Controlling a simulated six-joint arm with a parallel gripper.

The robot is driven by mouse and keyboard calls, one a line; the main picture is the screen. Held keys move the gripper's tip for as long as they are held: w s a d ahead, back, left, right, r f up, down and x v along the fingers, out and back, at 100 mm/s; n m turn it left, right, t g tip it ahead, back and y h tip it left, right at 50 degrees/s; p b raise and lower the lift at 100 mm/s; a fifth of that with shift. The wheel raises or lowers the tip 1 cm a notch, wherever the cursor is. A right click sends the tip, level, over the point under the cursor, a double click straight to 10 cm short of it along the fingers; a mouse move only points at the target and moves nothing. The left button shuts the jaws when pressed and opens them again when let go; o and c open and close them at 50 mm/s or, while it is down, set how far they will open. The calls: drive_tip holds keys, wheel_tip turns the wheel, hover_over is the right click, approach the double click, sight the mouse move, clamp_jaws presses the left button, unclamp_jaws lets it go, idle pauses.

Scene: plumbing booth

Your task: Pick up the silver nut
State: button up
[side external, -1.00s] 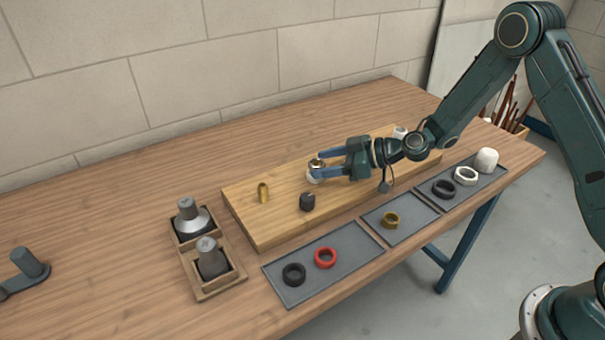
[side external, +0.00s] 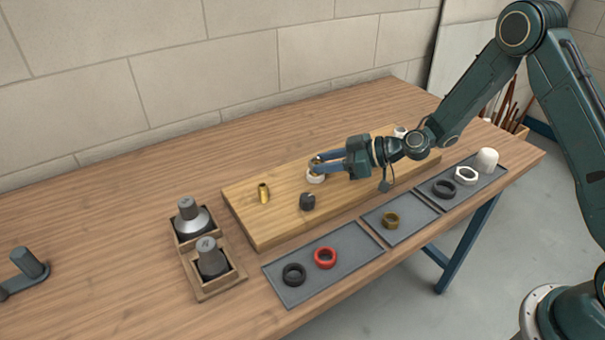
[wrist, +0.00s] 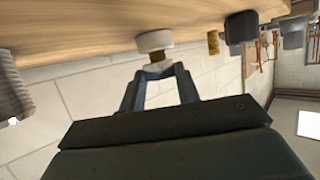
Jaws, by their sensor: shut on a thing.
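The silver nut (wrist: 157,67) shows only as a small pale piece between my fingertips in the wrist view, and the fingers hide most of it. My gripper (side external: 316,165) is shut on it, reaching in from the right over the wooden board (side external: 250,226). The gripper (wrist: 158,72) also shows in the wrist view. Just beyond the tips there, a brass threaded stub (wrist: 157,57) sticks out of a white fitting (wrist: 154,40) on the board. The white fitting also shows below the fingers in the side view (side external: 315,178). Whether the nut touches the stub, I cannot tell.
A brass fitting (side external: 264,194) and a dark fitting (side external: 307,201) stand left of my gripper. Grey trays (side external: 335,268) along the front edge hold black, red, brass and white rings. A wooden holder (side external: 207,291) with two grey-topped parts stands left.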

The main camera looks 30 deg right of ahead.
wheel_tip(320, 180, up, 20)
idle(0.7)
drive_tip(key=shift+f, duration=0.15)
idle(0.4)
